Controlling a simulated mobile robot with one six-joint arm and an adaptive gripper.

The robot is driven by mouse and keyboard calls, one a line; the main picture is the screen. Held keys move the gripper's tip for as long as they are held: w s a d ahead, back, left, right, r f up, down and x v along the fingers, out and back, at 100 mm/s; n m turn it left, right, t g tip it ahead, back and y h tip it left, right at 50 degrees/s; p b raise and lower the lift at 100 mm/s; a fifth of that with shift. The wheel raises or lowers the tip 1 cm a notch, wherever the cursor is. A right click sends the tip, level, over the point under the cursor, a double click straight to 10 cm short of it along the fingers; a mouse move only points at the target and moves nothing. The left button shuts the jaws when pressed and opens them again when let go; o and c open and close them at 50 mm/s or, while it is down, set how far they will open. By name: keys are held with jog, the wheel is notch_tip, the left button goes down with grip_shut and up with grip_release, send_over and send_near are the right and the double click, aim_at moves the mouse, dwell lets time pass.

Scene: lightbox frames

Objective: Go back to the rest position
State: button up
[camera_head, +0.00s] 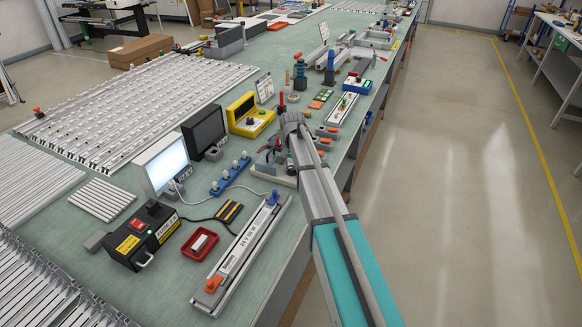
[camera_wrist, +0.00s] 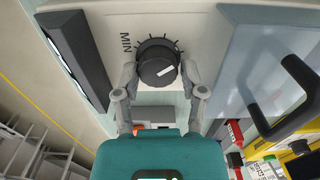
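In the wrist view my gripper (camera_wrist: 159,72) has its two grey fingers apart, one on each side of a round black knob (camera_wrist: 157,70) with a white pointer mark. Tick marks ring the knob and the word MIN is printed to its left on a pale panel (camera_wrist: 112,18). A gap shows between the fingertips and the knob's sides; whether either one touches it is hard to tell. In the head view my arm reaches over the bench's right edge, and my gripper (camera_head: 276,156) is low over the bench, partly hidden by the wrist.
The green bench (camera_head: 75,240) is crowded. Near my arm are a lit white panel (camera_head: 166,166), a dark panel (camera_head: 206,127), a yellow box (camera_head: 249,117), a blue strip with knobs (camera_head: 230,175) and a long light bar (camera_head: 240,255). Open floor (camera_head: 440,200) lies to the right.

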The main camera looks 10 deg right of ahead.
jog(key=shift+o, duration=1.2)
jog(key=shift+r, duration=0.1)
